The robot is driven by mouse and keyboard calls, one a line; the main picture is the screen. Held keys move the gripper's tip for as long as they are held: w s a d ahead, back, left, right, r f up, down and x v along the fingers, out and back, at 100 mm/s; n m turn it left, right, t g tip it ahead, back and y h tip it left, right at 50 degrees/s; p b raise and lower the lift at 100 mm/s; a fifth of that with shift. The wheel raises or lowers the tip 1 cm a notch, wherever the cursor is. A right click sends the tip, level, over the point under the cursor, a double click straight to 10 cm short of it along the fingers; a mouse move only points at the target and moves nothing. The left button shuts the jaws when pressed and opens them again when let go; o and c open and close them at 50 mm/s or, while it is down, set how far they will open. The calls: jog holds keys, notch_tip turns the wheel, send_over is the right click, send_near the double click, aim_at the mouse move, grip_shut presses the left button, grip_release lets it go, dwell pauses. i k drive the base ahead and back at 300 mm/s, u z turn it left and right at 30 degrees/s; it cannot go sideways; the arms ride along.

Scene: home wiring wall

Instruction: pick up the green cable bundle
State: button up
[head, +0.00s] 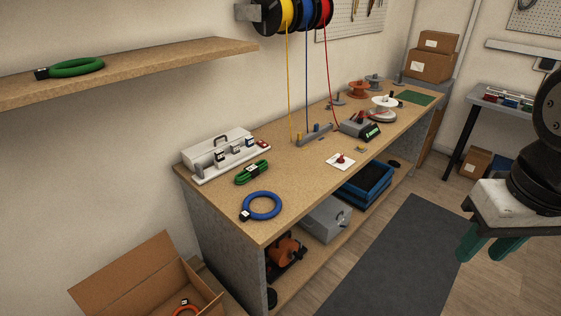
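A green cable bundle (252,172) lies on the wooden workbench (300,170), near its left end, just in front of a white rack of small devices. A coiled green ring cable (78,67) with a black end lies on the wall shelf at upper left. My gripper (486,249) is at the right edge, over the floor and well away from both green items. Its green fingers point down and stand apart, with nothing seen between them.
A blue cable ring (262,206) lies in front of the bundle. The white rack (225,157) stands behind it. Yellow, blue and red wires hang from spools (305,14) to the bench. An open cardboard box (150,280) is at lower left. A dark mat (385,262) covers clear floor.

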aim_at(250, 172)
jog(key=z, duration=0.15)
jog(key=i, duration=0.75)
jog(key=u, duration=0.6)
jog(key=i, duration=0.5)
jog(key=u, duration=0.5)
